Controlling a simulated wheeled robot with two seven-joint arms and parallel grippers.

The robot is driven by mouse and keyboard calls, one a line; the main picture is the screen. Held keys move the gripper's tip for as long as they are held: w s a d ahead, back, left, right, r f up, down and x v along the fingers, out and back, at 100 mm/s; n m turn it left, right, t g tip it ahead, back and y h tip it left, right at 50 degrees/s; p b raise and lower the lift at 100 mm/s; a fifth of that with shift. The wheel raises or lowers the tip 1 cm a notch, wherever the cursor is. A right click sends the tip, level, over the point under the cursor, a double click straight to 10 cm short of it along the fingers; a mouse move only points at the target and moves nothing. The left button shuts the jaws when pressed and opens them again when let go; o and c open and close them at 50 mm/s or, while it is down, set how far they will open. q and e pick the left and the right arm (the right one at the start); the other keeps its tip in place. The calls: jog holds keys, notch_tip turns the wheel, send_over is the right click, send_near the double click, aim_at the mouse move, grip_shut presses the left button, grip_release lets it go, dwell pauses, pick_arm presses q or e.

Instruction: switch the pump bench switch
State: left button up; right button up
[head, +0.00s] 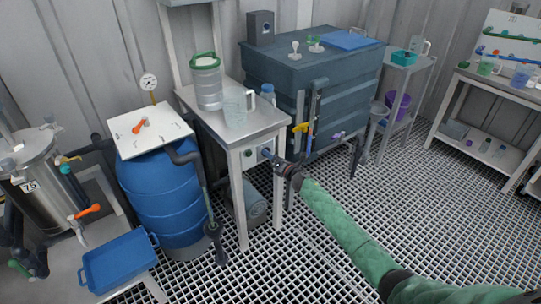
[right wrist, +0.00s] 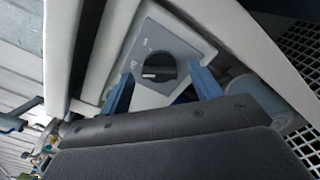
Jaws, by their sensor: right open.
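The pump bench switch (right wrist: 155,68) is a round black knob with a light mark, on a grey plate fixed to a pale panel, in the right wrist view. In the head view, the small steel bench (head: 275,127) stands in the middle, and the switch is hard to make out under its top. My right gripper (head: 266,154) reaches in under the bench top. Its blue fingers (right wrist: 162,92) are open, one on each side of the knob in the picture. I cannot tell whether they touch it. My left gripper is not in view.
A grey cylinder (head: 249,205) lies below. A blue barrel (head: 165,200) is at left, a dark tank (head: 270,75) behind. Grating floor at right is clear.

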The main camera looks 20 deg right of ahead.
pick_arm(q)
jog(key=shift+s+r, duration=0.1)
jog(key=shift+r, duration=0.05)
pick_arm(e)
jog(key=shift+x, duration=0.75)
jog(key=shift+c, duration=0.2)
jog(key=shift+a, duration=0.1)
jog(key=c, duration=0.9)
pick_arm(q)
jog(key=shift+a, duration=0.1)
